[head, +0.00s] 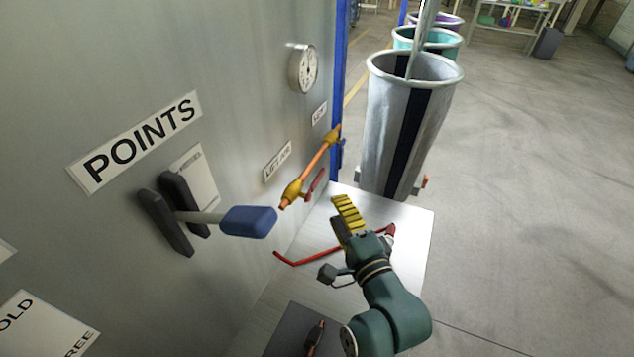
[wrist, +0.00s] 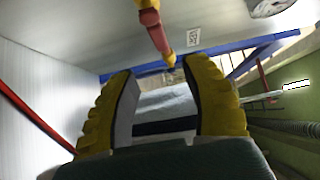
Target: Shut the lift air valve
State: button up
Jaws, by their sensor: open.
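The lift air line is a copper pipe (head: 316,163) with brass fittings on the grey wall, by a small label (head: 278,160). A brass valve body (head: 293,191) is at its lower end, with a red lever (head: 316,185) beside it, roughly along the pipe. My gripper (head: 345,207) is to the right of the lever and slightly lower in the picture, apart from it. In the wrist view my gripper (wrist: 160,78) has its yellow fingers spread, with nothing between them. The pipe (wrist: 155,32) shows there above the fingers; the red lever is not clearly seen.
A lever with a blue grip (head: 248,222) sticks out from the wall under the POINTS sign (head: 140,140). A gauge (head: 303,68) is higher up. A bent red rod (head: 305,258) lies by the metal shelf (head: 415,225).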

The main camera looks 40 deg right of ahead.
aim_at(321, 179)
jog(key=x, duration=1.1)
jog(key=shift+w+b, duration=0.1)
jog(key=shift+b, duration=0.25)
jog(key=shift+c, duration=0.3)
grip_shut()
